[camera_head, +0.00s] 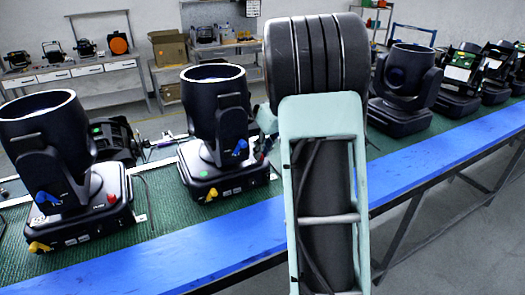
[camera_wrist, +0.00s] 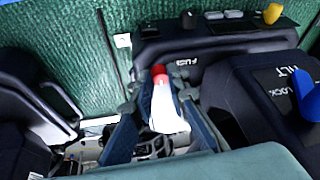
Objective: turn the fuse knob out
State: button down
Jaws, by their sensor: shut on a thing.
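In the wrist view, the red-ended fuse knob (camera_wrist: 158,70) is beside the printed FUSE label on a black lamp base (camera_wrist: 222,48). A bright white part (camera_wrist: 166,112) extends from the red end toward me, between my fingers. My gripper (camera_wrist: 164,88) is shut on this knob, with one finger on each side. I cannot tell how far the knob stands out of the base. In the head view, my arm hides most of the gripper.
A blue tilt lock knob (camera_wrist: 306,96) is close to the right, and a yellow knob (camera_wrist: 272,13) is at the top right. In the head view, black lamps (camera_head: 215,110) stand along a green bench top with a blue front edge (camera_head: 215,245). The aisle in front is clear.

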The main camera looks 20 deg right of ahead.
jog(key=shift+a+m+h+b, duration=0.15)
jog(key=shift+m+h, duration=0.15)
jog(key=shift+m, duration=0.45)
jog(key=shift+m+h+b, duration=0.15)
jog(key=shift+m+h, duration=0.15)
jog(key=shift+m, duration=0.45)
jog(key=c, duration=2.2)
grip_release()
jog(key=shift+o, duration=0.2)
jog(key=shift+r, duration=0.15)
jog(key=v, duration=1.2)
jog(key=shift+o, duration=0.6)
jog(key=shift+s, duration=0.1)
